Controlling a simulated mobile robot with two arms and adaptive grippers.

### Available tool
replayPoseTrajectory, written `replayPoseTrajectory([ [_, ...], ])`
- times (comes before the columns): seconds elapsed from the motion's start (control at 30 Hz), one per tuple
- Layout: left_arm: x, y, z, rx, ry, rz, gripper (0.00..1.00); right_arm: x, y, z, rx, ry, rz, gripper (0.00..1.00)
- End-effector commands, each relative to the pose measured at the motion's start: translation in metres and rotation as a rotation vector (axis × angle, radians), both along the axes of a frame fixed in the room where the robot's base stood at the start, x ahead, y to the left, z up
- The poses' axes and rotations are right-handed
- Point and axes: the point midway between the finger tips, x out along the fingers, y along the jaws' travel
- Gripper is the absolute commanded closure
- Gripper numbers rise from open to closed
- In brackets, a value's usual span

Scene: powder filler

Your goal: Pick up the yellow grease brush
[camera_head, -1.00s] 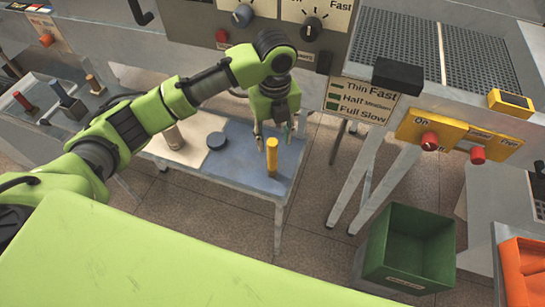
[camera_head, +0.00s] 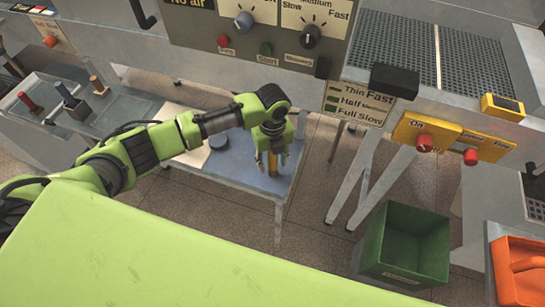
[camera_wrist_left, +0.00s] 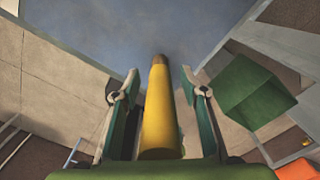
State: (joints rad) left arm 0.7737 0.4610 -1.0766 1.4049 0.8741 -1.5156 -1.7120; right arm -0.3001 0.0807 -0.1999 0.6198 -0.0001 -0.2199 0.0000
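The yellow grease brush (camera_head: 273,166) stands upright on the blue part of a small table (camera_head: 240,170), near the table's right edge. In the left wrist view the yellow cylinder (camera_wrist_left: 161,115) stands between the two fingers. My left gripper (camera_head: 273,170) is above and around it, pointing down. Its fingers (camera_wrist_left: 159,100) are open, one on each side, with gaps to the cylinder. The gripper hides the upper part of the brush in the head view. My right gripper is not in view.
A machine panel with knobs (camera_head: 310,36) stands behind. A green bin (camera_head: 403,245) and an orange container (camera_head: 517,268) are on the right. Bare floor lies between table and bin.

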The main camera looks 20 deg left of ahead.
Motion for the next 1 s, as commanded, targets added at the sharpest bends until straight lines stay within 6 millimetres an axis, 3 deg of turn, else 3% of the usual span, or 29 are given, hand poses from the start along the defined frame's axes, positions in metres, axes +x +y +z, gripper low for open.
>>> replayPoseTrajectory([
  [0.13, 0.000, 0.000, 0.000, 0.000, 0.000, 0.000, 0.60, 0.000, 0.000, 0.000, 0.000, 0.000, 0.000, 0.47],
  [0.3, 0.000, 0.000, 0.000, 0.000, 0.000, 0.000, 1.00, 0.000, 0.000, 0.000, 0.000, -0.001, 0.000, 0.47],
  [0.73, 0.001, 0.000, 0.005, -0.001, -0.002, 0.001, 1.00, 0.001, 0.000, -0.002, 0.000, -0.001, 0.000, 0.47],
  [1.0, -0.004, -0.002, 0.036, -0.002, -0.003, -0.003, 1.00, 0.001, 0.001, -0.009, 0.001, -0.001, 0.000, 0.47],
])
